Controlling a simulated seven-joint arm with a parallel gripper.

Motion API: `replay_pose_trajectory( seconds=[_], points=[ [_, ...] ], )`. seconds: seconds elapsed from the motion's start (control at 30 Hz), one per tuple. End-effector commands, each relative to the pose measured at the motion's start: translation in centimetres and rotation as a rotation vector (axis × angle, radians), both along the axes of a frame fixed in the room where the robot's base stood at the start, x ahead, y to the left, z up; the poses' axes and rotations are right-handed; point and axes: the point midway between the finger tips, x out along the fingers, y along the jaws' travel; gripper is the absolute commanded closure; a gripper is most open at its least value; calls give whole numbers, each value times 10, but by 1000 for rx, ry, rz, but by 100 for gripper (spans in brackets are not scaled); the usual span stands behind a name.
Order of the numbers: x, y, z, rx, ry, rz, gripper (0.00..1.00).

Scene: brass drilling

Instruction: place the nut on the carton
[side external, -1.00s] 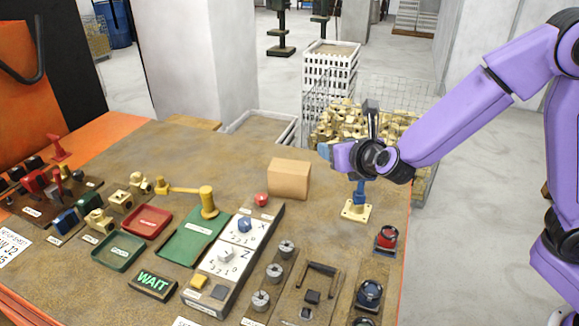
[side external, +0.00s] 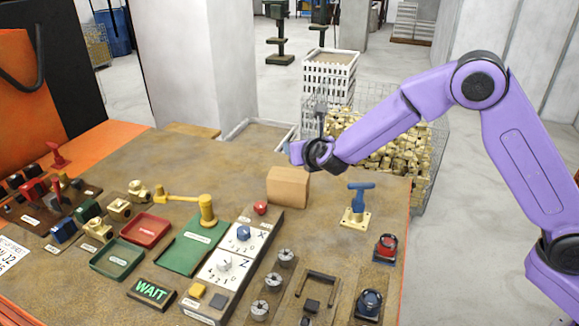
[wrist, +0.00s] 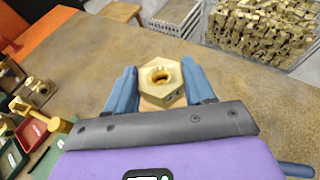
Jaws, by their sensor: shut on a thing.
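The brass hex nut (wrist: 172,90) sits between the two blue fingers of my gripper (wrist: 160,84) in the wrist view, its round hole showing. My gripper (side external: 298,154) is shut on it. In the side external view the nut cannot be made out behind the hand. The carton (side external: 288,187) is a plain tan cardboard box standing on the bench, and my gripper is just above its top. In the wrist view a little tan surface shows below the nut. Whether the nut touches the carton cannot be told.
A blue T-handle on a brass base (side external: 356,205) stands right of the carton. A control panel with dials (side external: 242,235) and a red button (side external: 260,208) lie in front. A green tray (side external: 192,247) and brass hammer-like tool (side external: 206,210) are left. Bare bench lies behind the carton.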

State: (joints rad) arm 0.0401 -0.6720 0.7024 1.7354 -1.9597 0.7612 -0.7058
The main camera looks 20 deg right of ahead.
Motion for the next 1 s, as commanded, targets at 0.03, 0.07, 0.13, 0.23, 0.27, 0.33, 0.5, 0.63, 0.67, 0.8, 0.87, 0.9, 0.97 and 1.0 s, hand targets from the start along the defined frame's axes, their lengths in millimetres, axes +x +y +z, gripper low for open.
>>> replay_pose_trajectory(
  seconds=[0.03,0.07,0.13,0.23,0.27,0.33,0.5,0.63,0.67,0.8,0.87,0.9,0.97,1.0],
  points=[
    [6,1,-8,-2,0,-1,94],
    [10,3,-12,-1,-1,-1,94],
    [17,5,-21,-1,-2,-1,94],
    [25,8,-31,1,-2,0,94],
    [27,9,-34,2,-2,-1,94],
    [30,10,-37,1,-3,-1,94],
    [36,12,-45,1,-3,-1,94],
    [37,12,-63,-1,0,0,94],
    [37,12,-66,-1,-1,-1,94],
    [37,12,-76,1,-4,1,94],
    [37,12,-76,2,-4,0,94],
    [37,12,-76,2,-4,0,94],
    [37,13,-76,2,-4,0,94],
    [37,13,-76,2,-4,0,94]
  ],
)
